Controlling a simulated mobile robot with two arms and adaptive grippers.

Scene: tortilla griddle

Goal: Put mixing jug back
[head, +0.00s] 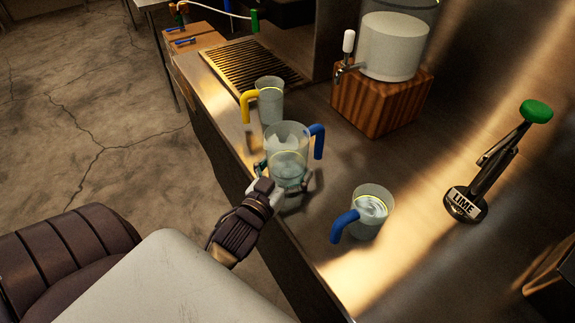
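The mixing jug appears to be the large clear jug with a blue handle (289,137), upright near the counter's front edge. My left gripper (285,184) reaches it from the front left, with its fingers around both sides of the lower body, seemingly shut on it. I cannot tell whether its base touches the counter. A clear jug with a yellow handle (269,103) stands just behind it. A smaller clear jug with a blue handle (372,209) stands apart to the right and holds some clear liquid. My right gripper is not in view.
A slatted drain grate (250,66) lies in the counter (300,256) behind the jugs. A dispenser with a tap (393,47) stands on a wooden block (382,98). A green-topped LIME press (492,160) is at right. The counter between the small jug and the block is clear.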

